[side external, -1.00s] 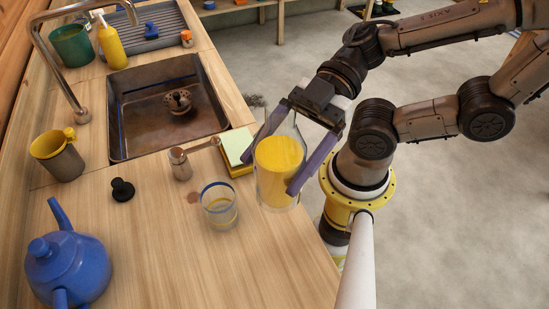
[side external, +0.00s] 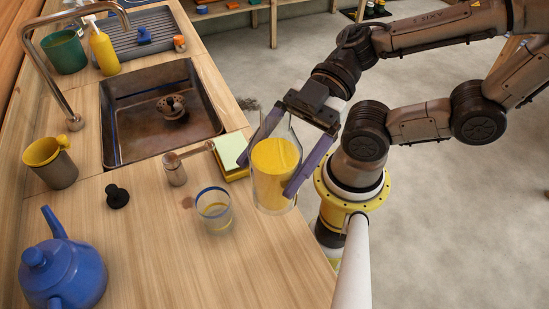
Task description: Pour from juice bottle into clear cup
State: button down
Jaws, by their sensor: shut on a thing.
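The juice bottle (side external: 275,176) is a clear, wide-bodied vessel holding yellow-orange juice. It looks nearly upright, near the counter's right edge. My gripper (side external: 268,176) is shut on it, with one purple finger on each side. I cannot tell whether its base touches the counter. The clear cup (side external: 214,212) stands upright on the counter just left of the bottle, apart from it. It has a blue band near its rim and a faint yellowish tint low down.
A notepad with a yellow base (side external: 232,152) and a small metal pot (side external: 175,169) stand behind the cup. A black knob-like object (side external: 117,196), a yellow-grey mug (side external: 51,162) and a blue kettle (side external: 62,270) are to the left. The sink (side external: 160,112) lies behind. Counter in front of the cup is clear.

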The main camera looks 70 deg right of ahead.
aim_at(256, 190)
jog(key=shift+a, duration=0.1)
jog(key=shift+w+a+f, duration=0.2)
jog(key=shift+w+a, duration=0.05)
jog(key=shift+a, duration=0.1)
jog(key=shift+g, duration=0.5)
jog(key=a+f, duration=0.1)
jog(key=w+a+f, duration=0.1)
jog(key=f, duration=0.1)
jog(key=shift+w+a+f, duration=0.1)
jog(key=shift+w+f, duration=0.1)
jog(key=shift+f, duration=0.1)
notch_tip(256, 190, down, 7)
jog(key=shift+w+a+m, duration=0.15)
jog(key=shift+a+m, duration=0.25)
jog(key=shift+a, duration=0.05)
jog(key=shift+f, duration=0.1)
